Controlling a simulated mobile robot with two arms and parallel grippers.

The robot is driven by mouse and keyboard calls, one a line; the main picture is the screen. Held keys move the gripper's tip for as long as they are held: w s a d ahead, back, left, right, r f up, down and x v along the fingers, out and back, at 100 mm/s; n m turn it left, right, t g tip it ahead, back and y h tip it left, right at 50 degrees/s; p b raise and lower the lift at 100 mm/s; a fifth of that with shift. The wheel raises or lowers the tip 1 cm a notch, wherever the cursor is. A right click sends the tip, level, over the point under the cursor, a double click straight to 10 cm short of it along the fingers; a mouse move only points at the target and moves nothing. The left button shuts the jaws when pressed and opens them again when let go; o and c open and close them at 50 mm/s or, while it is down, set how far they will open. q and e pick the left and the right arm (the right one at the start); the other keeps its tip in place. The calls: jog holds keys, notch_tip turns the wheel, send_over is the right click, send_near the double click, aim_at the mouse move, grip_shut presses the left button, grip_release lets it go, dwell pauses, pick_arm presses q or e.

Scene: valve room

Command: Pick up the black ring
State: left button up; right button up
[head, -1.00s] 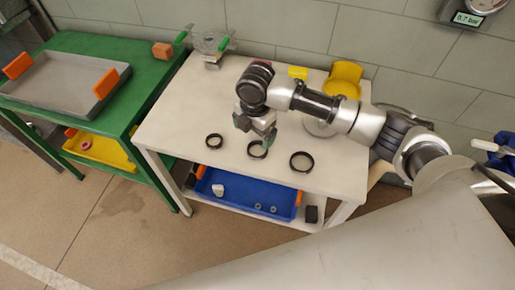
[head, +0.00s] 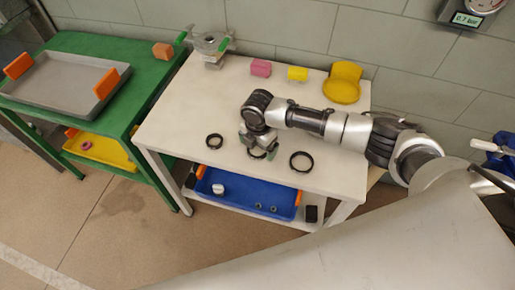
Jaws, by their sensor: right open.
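My left gripper is out of view.
A metal valve piece (head: 211,46) is at the back left. A blue tray (head: 245,196) sits on the lower shelf. A green table (head: 92,48) stands left.

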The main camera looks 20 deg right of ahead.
jog(key=shift+f, duration=0.2)
jog(key=c, duration=1)
jog(key=shift+r, duration=0.2)
